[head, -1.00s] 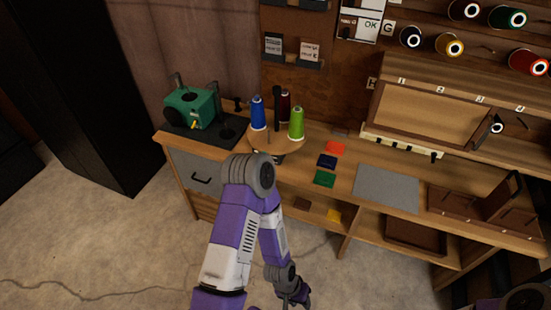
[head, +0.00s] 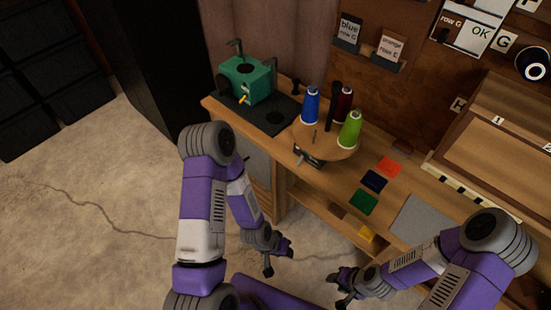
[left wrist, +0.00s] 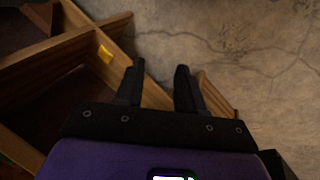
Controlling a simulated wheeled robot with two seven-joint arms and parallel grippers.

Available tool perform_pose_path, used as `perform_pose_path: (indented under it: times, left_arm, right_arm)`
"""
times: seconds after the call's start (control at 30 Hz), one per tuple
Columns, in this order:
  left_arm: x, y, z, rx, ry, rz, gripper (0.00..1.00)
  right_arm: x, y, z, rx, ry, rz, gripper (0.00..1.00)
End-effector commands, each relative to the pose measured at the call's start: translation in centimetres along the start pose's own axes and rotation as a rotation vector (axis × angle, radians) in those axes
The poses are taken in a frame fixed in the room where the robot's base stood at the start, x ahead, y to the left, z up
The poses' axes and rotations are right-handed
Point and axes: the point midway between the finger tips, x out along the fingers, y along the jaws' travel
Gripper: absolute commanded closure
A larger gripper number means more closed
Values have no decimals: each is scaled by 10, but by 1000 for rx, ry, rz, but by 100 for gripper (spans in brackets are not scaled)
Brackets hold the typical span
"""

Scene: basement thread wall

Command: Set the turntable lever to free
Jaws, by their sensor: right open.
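The round wooden turntable (head: 338,152) sits on the bench and carries blue (head: 310,106), dark red (head: 344,100) and green (head: 349,130) thread cones around a dark post. A small dark and metal part (head: 308,158) shows under its front edge and may be the lever; its setting is too small to tell. My left gripper (head: 279,262) hangs low in front of the bench, apart from the turntable. In the left wrist view its two fingers (left wrist: 160,75) are apart with nothing between them. My right gripper (head: 343,288) is open and empty, low in front of the bench.
A green machine (head: 247,82) stands on a black plate left of the turntable. A yellow piece (head: 367,233) is on the shelf below. The floor (head: 90,220) at left is clear.

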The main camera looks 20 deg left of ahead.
Motion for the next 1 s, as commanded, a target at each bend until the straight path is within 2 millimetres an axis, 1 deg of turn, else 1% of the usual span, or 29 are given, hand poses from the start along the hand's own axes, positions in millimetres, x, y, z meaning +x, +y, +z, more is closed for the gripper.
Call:
perform_pose_path:
  times: [0.03, 0.07, 0.1, 0.17, 0.2, 0.27, 0.3, 0.33, 0.4, 0.43, 0.5, 0.6, 0.73, 1.0]
  left_arm:
    - [7, -6, -23, 48, 94, 11, 62]
    - [8, -8, -38, 85, 159, 19, 62]
    - [6, -10, -61, 138, 260, 31, 62]
    - [-1, -12, -96, 227, 425, 50, 62]
    - [-10, -13, -118, 286, 538, 62, 62]
    - [-27, -12, -146, 369, 702, 77, 62]
    - [-40, -11, -161, 420, 807, 85, 62]
    - [-51, -10, -171, 457, 881, 93, 62]
    - [-75, -7, -187, 529, 1034, 107, 62]
    - [-84, -6, -192, 555, 1090, 112, 62]
    - [-104, -3, -198, 606, 1197, 124, 62]
    - [-122, 1, -203, 647, 1292, 136, 62]
    - [-129, 7, -211, 668, 1333, 144, 62]
    - [-118, 28, -246, 667, 1333, 146, 62]
  right_arm:
    - [12, 5, 0, 2, -1, 1, 57]
    - [18, 7, 0, 2, -2, 1, 57]
    - [26, 10, 0, 2, -2, 1, 57]
    - [38, 15, -1, 2, -2, 1, 57]
    - [46, 18, -1, 3, -2, 1, 57]
    - [57, 23, -2, 3, -2, 1, 57]
    - [64, 25, -2, 3, -2, 1, 57]
    - [68, 27, -2, 3, -2, 1, 57]
    - [78, 30, -2, 2, -2, 1, 57]
    - [81, 31, -3, 2, -2, 1, 57]
    - [86, 33, -3, 2, -2, 1, 57]
    - [90, 35, -3, 2, -1, 1, 57]
    - [92, 35, -3, 2, -1, 1, 57]
    - [97, 37, -4, 2, -1, 1, 57]
